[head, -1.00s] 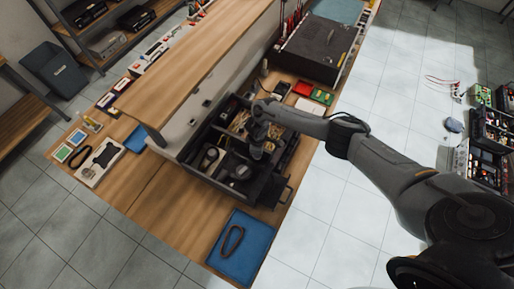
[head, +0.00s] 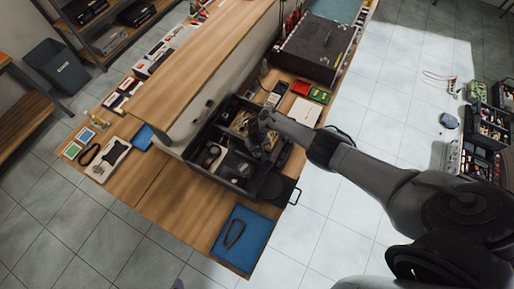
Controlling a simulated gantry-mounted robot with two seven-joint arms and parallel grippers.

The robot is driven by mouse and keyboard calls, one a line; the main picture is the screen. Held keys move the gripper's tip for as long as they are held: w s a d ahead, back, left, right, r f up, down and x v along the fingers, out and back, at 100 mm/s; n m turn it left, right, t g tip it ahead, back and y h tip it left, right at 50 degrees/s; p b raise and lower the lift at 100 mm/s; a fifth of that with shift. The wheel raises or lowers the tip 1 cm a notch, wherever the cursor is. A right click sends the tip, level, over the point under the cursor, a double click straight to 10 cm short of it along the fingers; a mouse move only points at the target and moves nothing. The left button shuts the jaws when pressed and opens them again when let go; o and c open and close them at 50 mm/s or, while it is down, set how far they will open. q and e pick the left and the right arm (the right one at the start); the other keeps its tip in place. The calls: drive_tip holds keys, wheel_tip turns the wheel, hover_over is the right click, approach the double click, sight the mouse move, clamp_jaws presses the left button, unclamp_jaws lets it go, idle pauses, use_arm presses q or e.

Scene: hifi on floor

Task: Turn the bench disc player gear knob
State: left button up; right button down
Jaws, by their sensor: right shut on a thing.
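The disc player (head: 241,187) is an open dark box on the wooden bench, with its inner parts showing, some round and some tan. My right gripper (head: 258,148) is inside the right part of the box, reaching down among the parts. It is shut on a small part, which I take to be the gear knob; the fingers and wrist hide it. My left gripper is not in view.
A dark boxy unit (head: 318,45) stands farther back on the bench (head: 150,210). Red and green boards (head: 310,91) lie between. A blue mat (head: 240,240) with a dark belt lies at the near end. A raised wooden shelf (head: 195,65) runs along the left.

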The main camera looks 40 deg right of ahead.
drive_tip(key=m+p, duration=0.1)
drive_tip(key=m, duration=0.3)
drive_tip(key=shift+a+r+m+p, duration=0.15)
drive_tip(key=shift+m+p, duration=0.15)
drive_tip(key=shift+p, duration=0.1)
drive_tip(key=shift+m+p, duration=0.45)
drive_tip(key=shift+m, duration=1.55)
drive_tip(key=c, duration=1.1)
unclamp_jaws()
